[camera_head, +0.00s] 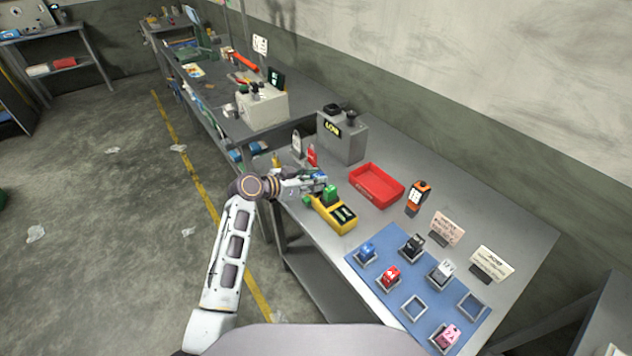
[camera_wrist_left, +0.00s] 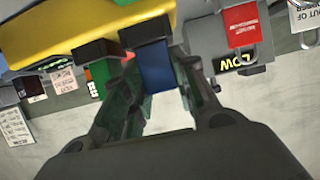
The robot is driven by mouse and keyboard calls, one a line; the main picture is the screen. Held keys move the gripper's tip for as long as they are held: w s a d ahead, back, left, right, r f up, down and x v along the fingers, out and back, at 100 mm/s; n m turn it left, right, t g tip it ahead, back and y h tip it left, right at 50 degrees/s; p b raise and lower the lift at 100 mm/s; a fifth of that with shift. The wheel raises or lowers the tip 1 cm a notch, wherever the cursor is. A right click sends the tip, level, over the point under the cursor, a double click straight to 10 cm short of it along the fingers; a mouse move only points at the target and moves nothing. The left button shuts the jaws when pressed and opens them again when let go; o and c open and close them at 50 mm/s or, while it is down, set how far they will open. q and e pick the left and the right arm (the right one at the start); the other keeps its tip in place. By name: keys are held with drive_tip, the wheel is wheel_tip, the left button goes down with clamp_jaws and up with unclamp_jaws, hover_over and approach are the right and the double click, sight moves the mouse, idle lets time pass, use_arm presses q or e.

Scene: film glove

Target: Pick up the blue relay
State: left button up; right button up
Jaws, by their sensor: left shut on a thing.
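A blue relay (camera_wrist_left: 157,68) shows between the fingers of my left gripper (camera_wrist_left: 150,92) in the wrist view. One end of it meets a black socket-like part beside the yellow device (camera_wrist_left: 80,30); I cannot tell if it is seated there. A green block (camera_wrist_left: 98,76) is close beside it. In the head view my left gripper (camera_head: 318,182) is at the back left end of the yellow device (camera_head: 334,214), shut on the blue relay, which is mostly hidden. My right gripper is not in view.
A red tray (camera_head: 376,185) and a grey box marked LOW (camera_head: 342,137) stand behind the yellow device. An orange and black tool (camera_head: 418,198) stands to the right. The blue mat (camera_head: 391,310) holds red, black, white and pink blocks in frames, and two empty frames.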

use_arm(q)
drive_tip(key=shift+r, duration=0.1)
drive_tip(key=shift+r+b, duration=0.6)
drive_tip(key=shift+r, duration=4.35)
